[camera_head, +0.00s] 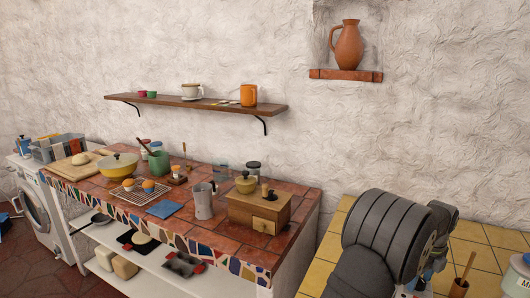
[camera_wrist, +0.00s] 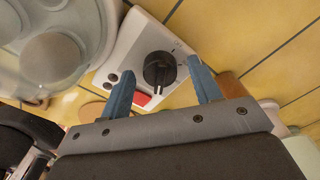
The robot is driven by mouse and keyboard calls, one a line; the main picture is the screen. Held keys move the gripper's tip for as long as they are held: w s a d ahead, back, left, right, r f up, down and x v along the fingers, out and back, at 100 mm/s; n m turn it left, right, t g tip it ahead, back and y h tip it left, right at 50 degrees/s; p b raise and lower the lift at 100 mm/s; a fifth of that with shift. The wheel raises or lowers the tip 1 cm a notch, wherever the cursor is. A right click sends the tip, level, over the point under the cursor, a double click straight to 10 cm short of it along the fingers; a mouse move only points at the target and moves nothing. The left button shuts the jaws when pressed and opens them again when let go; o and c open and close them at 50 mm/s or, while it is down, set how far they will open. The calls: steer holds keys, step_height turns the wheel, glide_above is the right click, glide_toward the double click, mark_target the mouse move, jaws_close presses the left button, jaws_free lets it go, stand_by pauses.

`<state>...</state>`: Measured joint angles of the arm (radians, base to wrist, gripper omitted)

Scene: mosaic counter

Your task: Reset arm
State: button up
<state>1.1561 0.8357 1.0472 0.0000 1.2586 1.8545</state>
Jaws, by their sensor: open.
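My gripper (camera_wrist: 160,90) shows in the wrist view with its two blue-grey fingers wide apart and nothing between them. Behind the gap is a white appliance (camera_wrist: 135,50) with a black knob (camera_wrist: 160,70), on yellow tiles. I cannot tell how far the fingers are from it. In the head view my grey arm fills the lower right over the yellow-tiled counter. The gripper itself cannot be made out there.
A mosaic counter (camera_head: 165,228) holds a wooden grinder box (camera_head: 258,212), a moka pot (camera_head: 203,200) and a yellow pot (camera_head: 118,166). A wall shelf (camera_head: 195,103) holds cups. In the wrist view, a clear round container (camera_wrist: 60,45) stands close at left.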

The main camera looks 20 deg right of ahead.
steer(key=n, duration=0.6)
steer(key=shift+n, duration=0.3)
steer(key=o, duration=0.9)
steer(key=shift+f, duration=0.1)
steer(key=s+a+r+n+t+h, duration=0.1)
steer(key=s+a+r+n+h, duration=0.1)
steer(key=s+a+r+n, duration=0.45)
steer(key=s+a+r+n+t+h, duration=0.1)
steer(key=s+a+r+n, duration=0.15)
steer(key=r+n, duration=0.85)
steer(key=shift+n, duration=0.65)
steer(key=x, duration=1.1)
steer(key=shift+w+a, duration=0.35)
